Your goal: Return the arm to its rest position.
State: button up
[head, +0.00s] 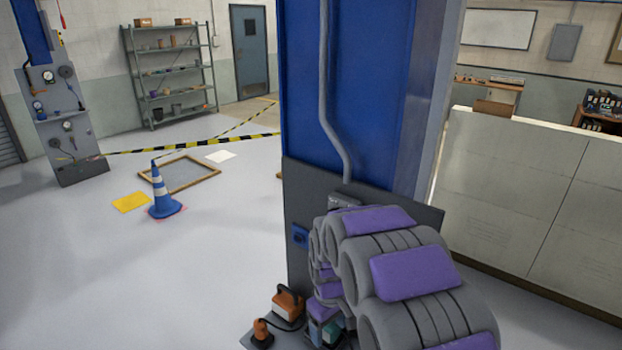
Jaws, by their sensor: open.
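A jointed grey body with purple pads rises from the bottom right edge and bends over in front of the blue column; it appears to be my own arm. Its far part curls downward close to the column's foot. I cannot make out any gripper fingers; the end is hidden behind the nearer segments or lost among small items there.
A blue column (337,90) with a grey base panel (298,264) stands close ahead. Orange devices (288,303) lie at its foot. A pale partition (520,195) blocks the right. A blue cone (161,192) and striped tape (200,144) stand left; the left foreground floor is clear.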

jog(key=s+d+r+m+b, duration=0.1)
jog(key=s+d+r+m, duration=0.2)
jog(key=s, duration=0.4)
jog(key=s+d+r+m, duration=0.1)
jog(key=s+d+r, duration=0.2)
jog(key=s+r, duration=0.35)
jog(key=s+d+m, duration=0.2)
jog(key=s, duration=0.7)
jog(key=s+d+m+g+b, duration=0.1)
jog(key=s, duration=0.9)
jog(key=shift+s+d+m, duration=0.2)
jog(key=shift+d+m, duration=0.15)
jog(key=shift+m, duration=0.05)
